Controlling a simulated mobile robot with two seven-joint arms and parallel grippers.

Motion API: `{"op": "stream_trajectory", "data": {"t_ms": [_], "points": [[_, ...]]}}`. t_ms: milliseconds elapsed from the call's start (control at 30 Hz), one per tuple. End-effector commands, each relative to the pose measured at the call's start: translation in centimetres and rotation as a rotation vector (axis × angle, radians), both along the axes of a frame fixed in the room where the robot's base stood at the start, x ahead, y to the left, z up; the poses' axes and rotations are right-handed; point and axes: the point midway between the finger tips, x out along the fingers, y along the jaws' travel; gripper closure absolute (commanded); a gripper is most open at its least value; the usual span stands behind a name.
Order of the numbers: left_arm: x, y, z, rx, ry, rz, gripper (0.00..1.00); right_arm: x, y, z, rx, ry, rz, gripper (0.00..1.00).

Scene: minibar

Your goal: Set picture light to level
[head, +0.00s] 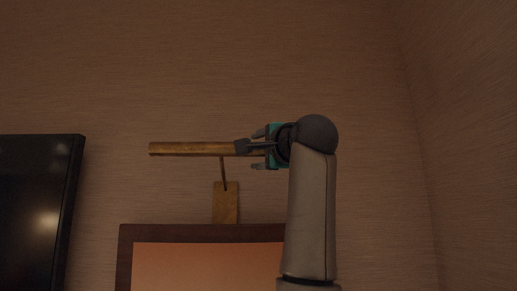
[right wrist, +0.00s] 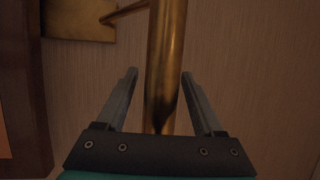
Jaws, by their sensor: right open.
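The brass picture light (head: 190,149) is a long tube that looks close to horizontal in the head view. A thin arm joins it to a brass wall plate (head: 225,203) above the picture frame. My right gripper (head: 250,147) is at the tube's right end. In the right wrist view the tube (right wrist: 166,60) runs between the two open fingers of my right gripper (right wrist: 159,80), with a visible gap on each side. The tube's right end is partly hidden by the gripper in the head view. My left gripper is not in view.
The dark-framed picture (head: 125,255) hangs below the light, its right side hidden by my right arm. A black screen (head: 40,210) is on the wall at the left. A side wall (head: 465,130) meets the back wall at the right. The wall above the light is bare.

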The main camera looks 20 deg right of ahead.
Motion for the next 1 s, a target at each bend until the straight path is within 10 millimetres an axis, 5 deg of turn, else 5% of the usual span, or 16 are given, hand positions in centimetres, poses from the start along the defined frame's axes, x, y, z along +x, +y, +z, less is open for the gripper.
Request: {"op": "stream_trajectory", "data": {"t_ms": [67,667,1000], "points": [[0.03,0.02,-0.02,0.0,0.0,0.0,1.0,-0.01,-0.02,-0.02,0.0,0.0,0.0,0.31],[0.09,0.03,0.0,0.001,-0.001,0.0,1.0,-0.05,-0.04,0.01,0.0,0.0,-0.001,0.98],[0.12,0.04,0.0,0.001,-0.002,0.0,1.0,-0.05,-0.03,0.01,0.0,0.0,-0.001,1.0]]}}
